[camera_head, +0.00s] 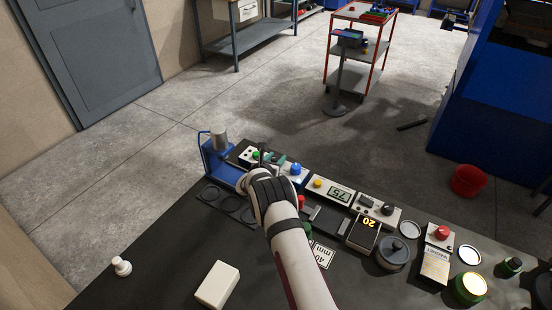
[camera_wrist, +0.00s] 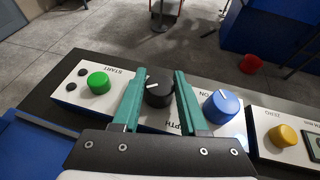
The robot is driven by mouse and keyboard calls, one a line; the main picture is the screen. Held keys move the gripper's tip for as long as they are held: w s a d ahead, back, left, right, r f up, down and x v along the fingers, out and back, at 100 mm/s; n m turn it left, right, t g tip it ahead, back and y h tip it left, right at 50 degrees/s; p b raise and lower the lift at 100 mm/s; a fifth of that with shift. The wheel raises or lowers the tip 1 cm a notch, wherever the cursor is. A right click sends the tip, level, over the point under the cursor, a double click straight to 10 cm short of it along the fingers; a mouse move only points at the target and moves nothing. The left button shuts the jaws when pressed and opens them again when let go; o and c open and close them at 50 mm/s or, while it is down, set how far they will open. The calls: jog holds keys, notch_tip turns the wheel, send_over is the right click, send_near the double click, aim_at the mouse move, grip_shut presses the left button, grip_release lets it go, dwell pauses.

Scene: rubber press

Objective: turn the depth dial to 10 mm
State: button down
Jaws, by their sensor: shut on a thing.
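The depth dial (camera_wrist: 159,97) is a black round knob with a white pointer line on its top, on a white panel. Part of the word DEPTH shows below it in the wrist view. The pointer line lies near level, tilting slightly; the scale marks are hidden, so I cannot read its setting. My gripper (camera_wrist: 160,78) has its two teal fingers on either side of the dial, shut on it.
A green START knob (camera_wrist: 98,83) is left of the dial and a blue knob (camera_wrist: 221,106) is close on the right. A yellow knob (camera_wrist: 283,135) sits farther right. Displays reading 75 (camera_head: 340,194) and 20 (camera_head: 369,223) stand right of my arm. A white block (camera_head: 217,285) lies in front.

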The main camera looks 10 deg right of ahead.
jog(key=shift+m+g+h, duration=1.4)
jog(key=shift+m+h, duration=0.2)
jog(key=shift+m, duration=0.2)
jog(key=shift+c, duration=2.2)
grip_release()
jog(key=shift+r, duration=0.1)
jog(key=v, duration=1.5)
jog(key=shift+a+r, duration=0.15)
jog(key=shift+a, duration=0.25)
jog(key=shift+r, duration=0.15)
